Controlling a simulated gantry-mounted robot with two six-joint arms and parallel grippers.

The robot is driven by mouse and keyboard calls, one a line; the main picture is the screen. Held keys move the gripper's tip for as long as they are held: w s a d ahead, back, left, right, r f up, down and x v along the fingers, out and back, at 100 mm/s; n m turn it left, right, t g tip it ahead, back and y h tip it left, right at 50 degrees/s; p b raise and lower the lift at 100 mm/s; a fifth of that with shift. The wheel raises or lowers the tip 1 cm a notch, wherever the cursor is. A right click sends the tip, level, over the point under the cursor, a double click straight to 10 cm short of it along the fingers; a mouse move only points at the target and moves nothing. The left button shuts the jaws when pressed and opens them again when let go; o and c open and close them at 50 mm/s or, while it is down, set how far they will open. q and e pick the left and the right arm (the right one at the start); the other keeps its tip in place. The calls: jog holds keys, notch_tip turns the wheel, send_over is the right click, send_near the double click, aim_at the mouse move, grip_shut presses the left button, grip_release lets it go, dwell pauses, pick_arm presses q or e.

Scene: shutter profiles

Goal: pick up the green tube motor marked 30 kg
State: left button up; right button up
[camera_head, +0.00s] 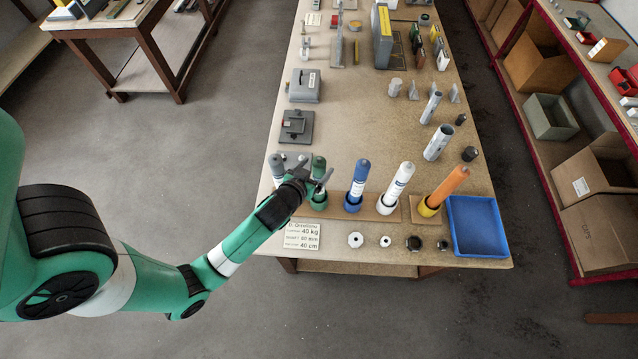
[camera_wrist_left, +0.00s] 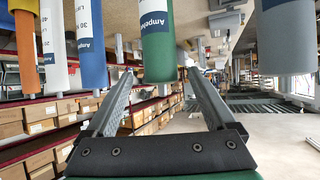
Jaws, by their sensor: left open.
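The green tube motor (camera_head: 319,167) stands upright in a holder near the front left of the table. In the left wrist view it (camera_wrist_left: 158,45) hangs from the top because the picture is turned over, and a blue label shows; no weight mark is readable on it. My left gripper (camera_head: 318,182) is beside the green tube, partly in front of it. Its two fingers (camera_wrist_left: 160,92) are spread apart and empty, with the tube's end appearing between and beyond them. Whether they touch it, I cannot tell. My right gripper is not in view.
A blue tube (camera_head: 357,180), a white tube (camera_head: 398,182) and an orange tube (camera_head: 447,185) stand to the right. A grey tube (camera_head: 277,166) stands close on the left. A blue tray (camera_head: 479,246) and a sign (camera_head: 301,236) are at the front.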

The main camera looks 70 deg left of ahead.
pick_arm(q)
jog(key=shift+f+x, duration=0.25)
jog(key=shift+x, duration=3)
jog(key=shift+s, duration=0.2)
grip_shut()
jog(key=shift+r, duration=0.2)
